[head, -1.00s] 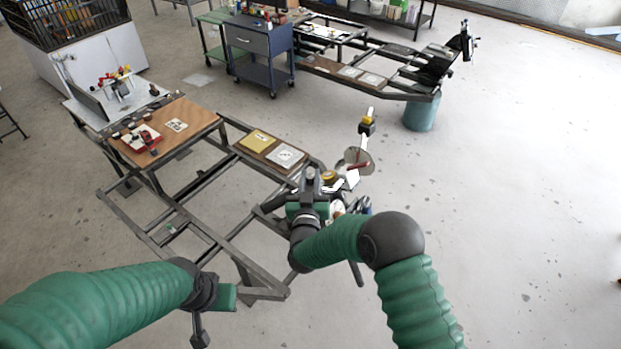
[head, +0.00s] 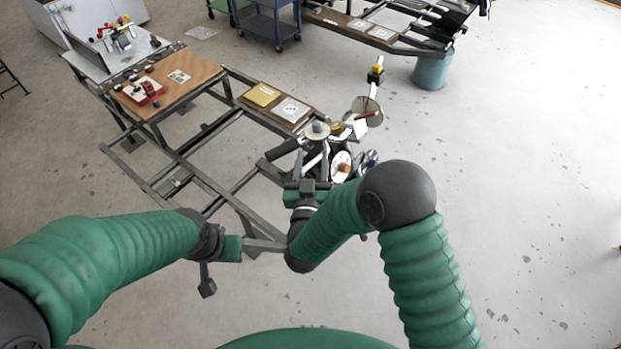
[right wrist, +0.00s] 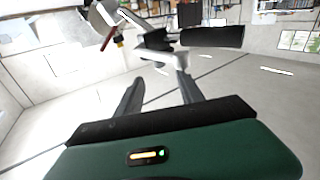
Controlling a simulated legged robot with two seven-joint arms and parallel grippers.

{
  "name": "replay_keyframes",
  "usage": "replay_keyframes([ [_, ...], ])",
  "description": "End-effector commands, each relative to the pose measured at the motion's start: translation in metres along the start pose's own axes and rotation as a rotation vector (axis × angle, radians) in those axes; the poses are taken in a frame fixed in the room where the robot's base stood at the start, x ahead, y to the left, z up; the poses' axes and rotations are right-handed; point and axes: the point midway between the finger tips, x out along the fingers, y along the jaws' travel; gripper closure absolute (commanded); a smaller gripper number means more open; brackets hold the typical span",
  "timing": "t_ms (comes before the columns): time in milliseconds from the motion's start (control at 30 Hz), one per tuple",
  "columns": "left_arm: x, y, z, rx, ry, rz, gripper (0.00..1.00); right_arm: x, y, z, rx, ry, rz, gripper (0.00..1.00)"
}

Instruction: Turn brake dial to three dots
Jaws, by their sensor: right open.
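The spring suspension assembly stands at the right end of the near metal frame (head: 228,188). A round white dial with an orange centre (head: 341,166) shows on it, probably the brake dial; its dots are too small to read. A round grey knob (head: 317,130) sits at its top left. A brake disc (head: 366,112) with a red part stands behind; this disc also shows at upper left in the right wrist view (right wrist: 100,20). My right gripper (head: 308,166) is open, in front and left of the dial, with nothing seen between its fingers (right wrist: 160,85). My left gripper (head: 207,282) hangs at lower left, jaws unclear.
A wooden board (head: 168,84) with a red device lies on the frame, and a yellow plate (head: 262,95) and a white plate (head: 291,110) lie nearer the suspension. A blue cart (head: 268,25) and a second frame stand behind.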

Motion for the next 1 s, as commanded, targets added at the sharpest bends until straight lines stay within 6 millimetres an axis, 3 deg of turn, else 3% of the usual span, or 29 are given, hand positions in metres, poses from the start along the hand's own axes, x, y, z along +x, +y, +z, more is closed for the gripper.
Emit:
replay_keyframes([
  [100, 0.011, 0.000, 0.003, 0.000, 0.000, 0.000, 1.00, -0.028, -0.002, 0.003, -0.001, 0.000, -0.004, 0.55],
  [200, 0.014, 0.000, 0.003, 0.000, 0.000, 0.000, 1.00, -0.043, -0.002, 0.002, 0.001, -0.001, -0.003, 0.55],
  [367, 0.014, 0.000, 0.003, 0.000, 0.000, 0.000, 1.00, -0.051, -0.001, 0.001, 0.001, -0.001, 0.000, 0.55],
  [667, 0.012, 0.000, 0.003, 0.000, 0.000, 0.000, 1.00, -0.043, 0.004, -0.003, 0.007, 0.007, -0.021, 0.55],
  [833, 0.002, 0.000, 0.000, 0.000, 0.000, 0.000, 1.00, -0.010, 0.035, -0.012, 0.037, 0.023, -0.200, 0.55],
  [1000, -0.003, 0.000, -0.001, 0.000, 0.000, 0.000, 1.00, -0.006, 0.056, -0.007, 0.039, -0.006, -0.363, 0.55],
])
